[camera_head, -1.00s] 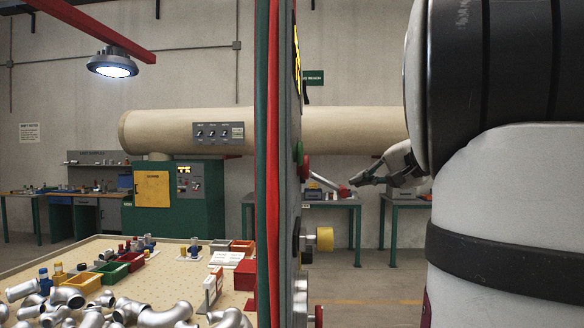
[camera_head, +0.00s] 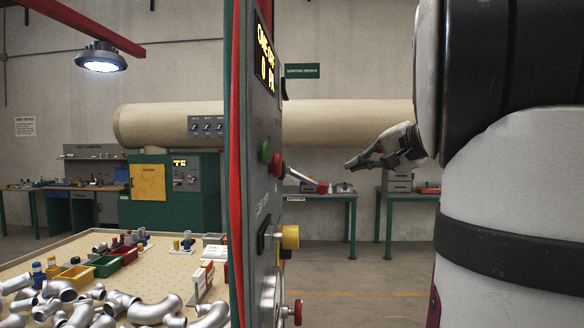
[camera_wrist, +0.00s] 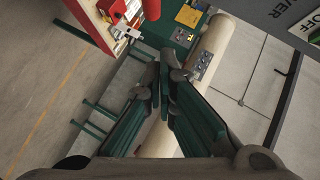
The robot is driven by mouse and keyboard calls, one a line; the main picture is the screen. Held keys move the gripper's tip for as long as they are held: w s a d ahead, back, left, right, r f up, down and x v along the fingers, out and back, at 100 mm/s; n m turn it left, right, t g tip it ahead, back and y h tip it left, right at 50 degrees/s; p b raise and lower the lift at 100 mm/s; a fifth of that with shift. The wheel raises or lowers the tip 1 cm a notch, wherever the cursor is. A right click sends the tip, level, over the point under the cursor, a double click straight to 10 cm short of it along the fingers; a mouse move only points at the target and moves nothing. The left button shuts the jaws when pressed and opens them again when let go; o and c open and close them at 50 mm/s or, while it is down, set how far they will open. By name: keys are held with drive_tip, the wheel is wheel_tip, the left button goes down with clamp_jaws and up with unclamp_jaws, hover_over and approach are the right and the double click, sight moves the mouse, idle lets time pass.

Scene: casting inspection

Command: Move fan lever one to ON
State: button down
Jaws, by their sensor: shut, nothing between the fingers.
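A lever (camera_head: 301,178) with a silver shaft and red tip juts from the side face of a tall grey panel (camera_head: 262,105). It slants down to the right. I cannot read a label that marks it as fan lever one. My gripper (camera_head: 350,166) is shut and empty, to the right of the red tip and slightly above it, with a visible gap in the picture. A small panel with several switches (camera_head: 207,127) is on the beige duct behind.
A yellow knob (camera_head: 289,237) and a lower red knob (camera_head: 297,313) stick out below the lever. A table (camera_head: 150,262) with metal pipe fittings and coloured bins stands left of the panel. Green-legged benches (camera_head: 330,197) stand behind. Floor right of the panel is clear.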

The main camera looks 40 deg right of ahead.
drive_tip(key=v, duration=1)
drive_tip(key=shift+f, duration=0.2)
